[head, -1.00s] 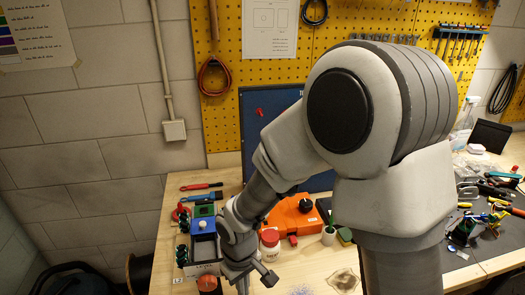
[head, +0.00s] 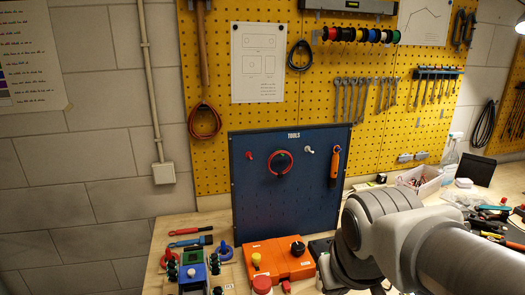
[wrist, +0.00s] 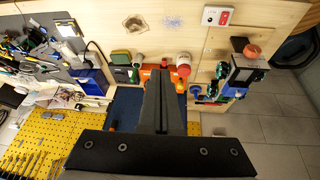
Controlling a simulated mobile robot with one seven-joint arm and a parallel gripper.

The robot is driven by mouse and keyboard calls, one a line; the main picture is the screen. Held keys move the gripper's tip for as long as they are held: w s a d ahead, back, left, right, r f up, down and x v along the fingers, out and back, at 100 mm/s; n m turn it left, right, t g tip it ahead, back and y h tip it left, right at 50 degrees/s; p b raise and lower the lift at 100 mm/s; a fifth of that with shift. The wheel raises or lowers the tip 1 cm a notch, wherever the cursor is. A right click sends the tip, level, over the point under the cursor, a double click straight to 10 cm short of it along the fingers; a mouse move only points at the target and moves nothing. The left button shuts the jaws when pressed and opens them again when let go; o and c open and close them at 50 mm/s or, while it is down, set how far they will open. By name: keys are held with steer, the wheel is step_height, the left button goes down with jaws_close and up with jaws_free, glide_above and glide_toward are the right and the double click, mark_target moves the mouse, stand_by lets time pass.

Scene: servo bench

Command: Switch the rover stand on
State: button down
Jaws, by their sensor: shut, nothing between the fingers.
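A small rover-like assembly with dark wheels (head: 191,270) stands at the bottom left of the head view, with a green block and a blue block on top. I take it for the rover stand; it shows in the wrist view as a blue and black body (wrist: 246,74), with an orange-red round piece (wrist: 252,51) beside it. A white plate with a red part (wrist: 223,17) lies on the bench in the wrist view; its setting is unreadable. My gripper (wrist: 161,72) is shut and empty in the wrist view, to the left of the rover and apart from it.
An orange box (head: 282,262) with knobs stands right of the rover, before a blue tool board (head: 290,190). A red-lidded jar (head: 262,284) is in front of it. Tools (head: 190,236) lie behind the rover. Bare bench (wrist: 100,18) shows in the wrist view.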

steer(key=shift+m+t, duration=0.5)
steer(key=shift+m, duration=0.3)
steer(key=s+r, duration=0.1)
steer(key=s+d, duration=0.1)
steer(key=s+d+r, duration=0.1)
steer(key=s, duration=0.1)
steer(key=shift+d+r, duration=0.15)
steer(key=shift+r, duration=0.2)
